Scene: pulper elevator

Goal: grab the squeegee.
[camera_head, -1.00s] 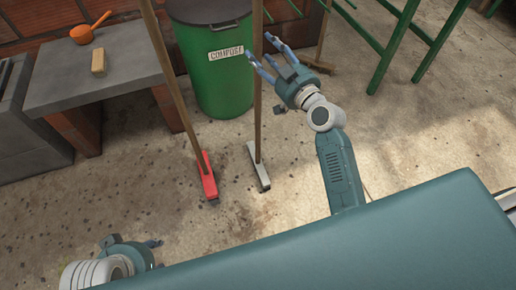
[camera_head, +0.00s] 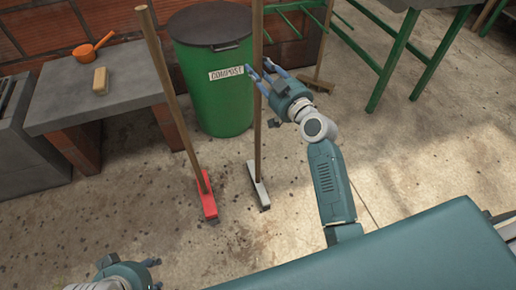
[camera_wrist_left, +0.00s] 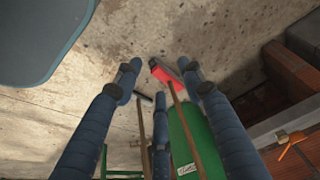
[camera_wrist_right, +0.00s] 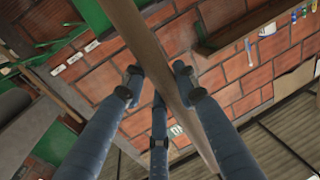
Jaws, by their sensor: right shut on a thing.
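A squeegee with a long wooden handle and a pale grey head (camera_head: 259,187) stands upright, its head on the floor. My right gripper (camera_head: 262,82) is shut on the upper part of its wooden handle. In the right wrist view the handle (camera_wrist_right: 150,50) runs between the fingers of my right gripper (camera_wrist_right: 158,85). My left gripper (camera_head: 153,275) is low at the bottom left, partly cut off by the frame. In the left wrist view my left gripper (camera_wrist_left: 158,80) has its fingers spread, with nothing held.
A red-headed long-handled tool (camera_head: 208,203) stands just left of the squeegee. Behind are a green compost bin (camera_head: 222,95) and a broom (camera_head: 318,82). A grey table (camera_head: 60,110) holds an orange ladle (camera_head: 88,50) and a tan block (camera_head: 100,80). Green-legged tables stand right.

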